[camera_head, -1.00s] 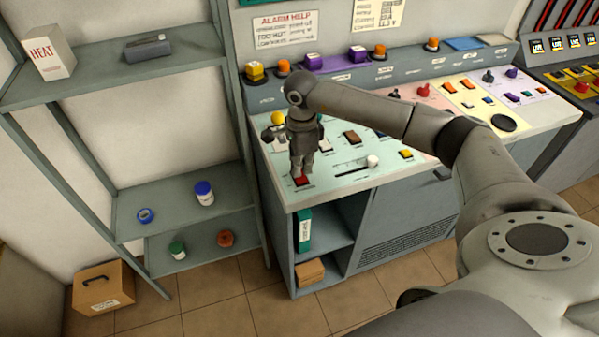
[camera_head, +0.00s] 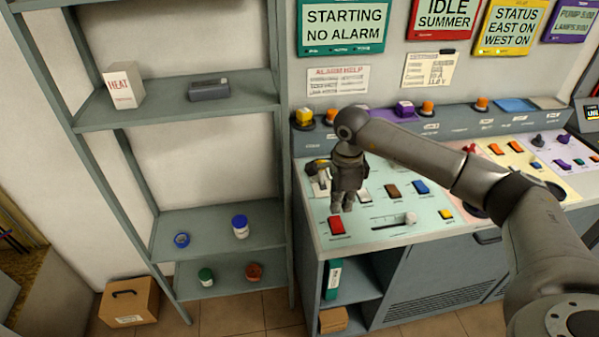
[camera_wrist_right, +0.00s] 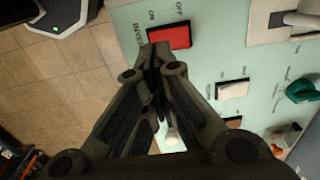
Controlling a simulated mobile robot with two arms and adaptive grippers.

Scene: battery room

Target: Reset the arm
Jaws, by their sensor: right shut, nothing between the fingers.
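My right gripper (camera_head: 342,208) points down over the green left section of the control console (camera_head: 360,240). Its fingers are shut with nothing between them. A red rocker switch (camera_head: 337,225) sits just below and in front of the fingertips in the head view. In the right wrist view the shut fingertips (camera_wrist_right: 156,50) appear beside the red switch (camera_wrist_right: 170,38), which has ON and OFF marks near it. The fingertips look slightly apart from the switch. My right arm reaches in from the right. My left gripper is not in view.
White, brown and blue rockers (camera_head: 420,187) and a slider (camera_head: 409,219) lie close by on the panel. A grey shelf unit (camera_head: 180,113) stands left of the console. A sign (camera_head: 343,25) above reads STARTING NO ALARM. A cardboard box (camera_head: 130,302) is on the floor.

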